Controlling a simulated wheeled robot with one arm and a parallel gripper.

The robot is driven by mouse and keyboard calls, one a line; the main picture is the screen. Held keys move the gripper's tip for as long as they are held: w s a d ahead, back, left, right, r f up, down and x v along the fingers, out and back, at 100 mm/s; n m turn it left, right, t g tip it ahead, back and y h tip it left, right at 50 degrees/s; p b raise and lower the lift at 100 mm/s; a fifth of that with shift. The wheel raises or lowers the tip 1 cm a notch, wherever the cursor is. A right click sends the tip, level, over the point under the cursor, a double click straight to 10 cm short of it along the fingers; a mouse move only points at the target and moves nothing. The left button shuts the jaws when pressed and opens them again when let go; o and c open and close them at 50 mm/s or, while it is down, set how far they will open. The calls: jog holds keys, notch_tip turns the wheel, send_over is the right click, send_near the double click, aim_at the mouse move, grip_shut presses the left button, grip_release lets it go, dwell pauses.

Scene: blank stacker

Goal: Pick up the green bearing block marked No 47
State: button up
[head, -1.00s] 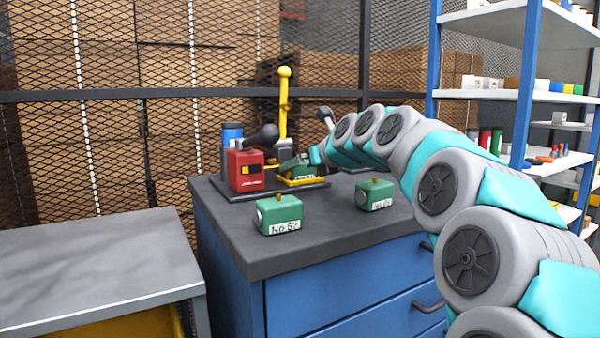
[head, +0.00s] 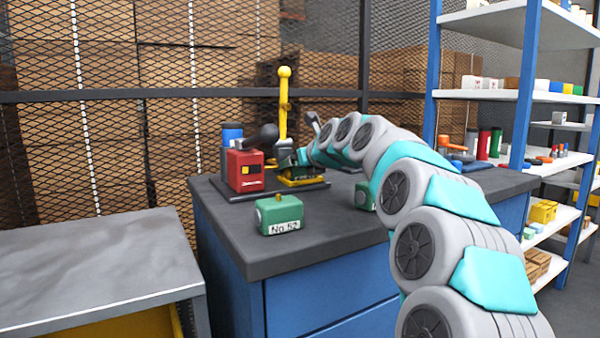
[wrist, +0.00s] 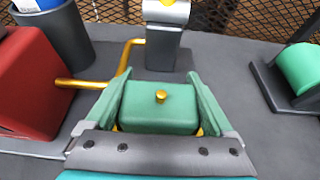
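A green block (wrist: 160,105) with a brass knob on top sits in a yellow holder on the dark base plate by the red box. No mark on it is readable. The fingers of my gripper (wrist: 156,92) stand on its left and right sides in the wrist view, very close to it. Whether they press on it cannot be seen. In the head view, my gripper (head: 290,165) is at the holder and largely covers this block. A green block labelled No 52 (head: 280,215) stands on the bench's front part. Another green block (head: 363,196) is mostly hidden by my arm.
The red box (head: 245,170) with a black knob stands left of the holder, and a yellow upright lever (head: 284,105) rises behind it. A dark cup (wrist: 62,35) is at the upper left in the wrist view.

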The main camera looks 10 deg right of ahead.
grip_shut()
dwell(0.5)
